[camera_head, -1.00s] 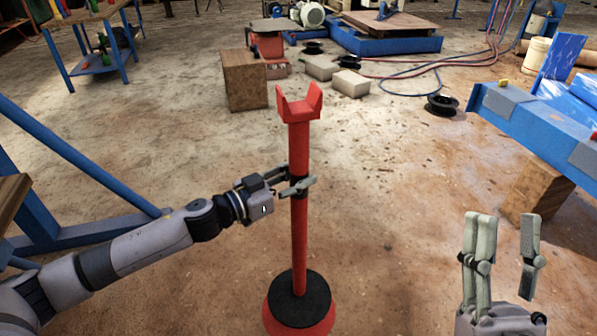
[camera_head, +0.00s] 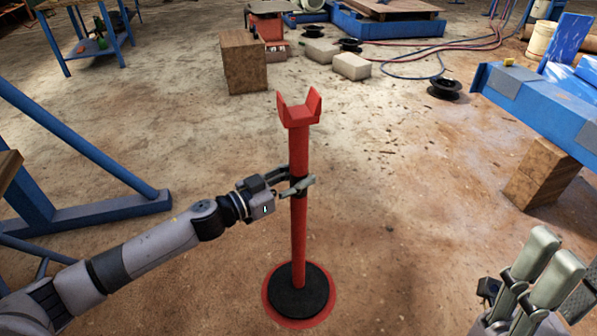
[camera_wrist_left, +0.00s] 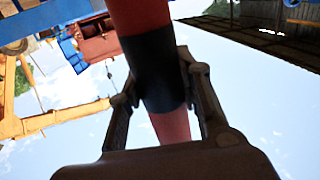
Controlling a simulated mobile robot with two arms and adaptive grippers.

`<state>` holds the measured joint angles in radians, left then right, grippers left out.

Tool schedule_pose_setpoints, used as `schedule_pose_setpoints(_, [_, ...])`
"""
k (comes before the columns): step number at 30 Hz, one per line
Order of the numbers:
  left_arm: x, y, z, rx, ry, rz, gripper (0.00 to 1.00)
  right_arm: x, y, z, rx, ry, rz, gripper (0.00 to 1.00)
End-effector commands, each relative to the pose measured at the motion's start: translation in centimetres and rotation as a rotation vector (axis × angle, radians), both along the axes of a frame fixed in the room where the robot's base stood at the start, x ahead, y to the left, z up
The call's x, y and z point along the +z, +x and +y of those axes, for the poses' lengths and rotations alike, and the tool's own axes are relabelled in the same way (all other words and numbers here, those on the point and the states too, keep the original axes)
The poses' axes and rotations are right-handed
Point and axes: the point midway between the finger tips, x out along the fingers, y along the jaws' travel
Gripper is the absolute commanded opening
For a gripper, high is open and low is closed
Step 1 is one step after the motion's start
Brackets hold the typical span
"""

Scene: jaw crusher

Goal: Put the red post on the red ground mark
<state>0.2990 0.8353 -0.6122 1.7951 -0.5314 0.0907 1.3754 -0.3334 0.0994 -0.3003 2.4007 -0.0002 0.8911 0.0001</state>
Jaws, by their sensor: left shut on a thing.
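The red post (camera_head: 299,230) stands upright in the middle of the head view, with a forked red top and a round black base (camera_head: 299,289). The red ground mark (camera_head: 299,324) shows as a ring around the base, a little wider at the front. I cannot tell whether the base touches the floor. My left gripper (camera_head: 298,187) is shut on the post's black band at mid-height; the left wrist view shows the band (camera_wrist_left: 155,68) between the fingers. My right gripper (camera_head: 562,262) is open and empty at the lower right, partly cut off by the picture edge.
A blue beam (camera_head: 535,105) on a wooden block (camera_head: 541,172) stands at the right. Blue frame legs (camera_head: 90,215) stand at the left. A wooden box (camera_head: 243,62), pale blocks (camera_head: 352,66) and a black spool (camera_head: 444,88) lie behind. The floor around the post is clear.

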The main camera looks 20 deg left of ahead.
Motion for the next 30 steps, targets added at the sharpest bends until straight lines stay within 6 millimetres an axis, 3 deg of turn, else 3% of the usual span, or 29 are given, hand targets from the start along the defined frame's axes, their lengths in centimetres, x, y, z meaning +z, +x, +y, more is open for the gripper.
schedule_pose_setpoints(14, [-0.84, 0.07, -0.1, -0.003, -0.007, -0.009, 0.0, -0.05, 0.07, 0.04, -0.001, -0.002, -0.018, 0.4])
schedule_pose_setpoints(15, [-1.42, -0.03, -0.04, -0.002, -0.003, 0.001, 0.34, -0.07, 0.07, 0.03, -0.001, -0.002, -0.018, 0.4])
schedule_pose_setpoints(23, [-1.4, -0.02, -0.03, -0.001, -0.002, 0.0, 0.51, -0.1, 0.08, 0.03, -0.001, -0.001, -0.017, 0.4])
schedule_pose_setpoints(30, [-1.39, -0.01, -0.04, -0.001, -0.002, 0.0, 0.52, -0.12, 0.09, 0.02, -0.001, 0.0, -0.017, 0.4])
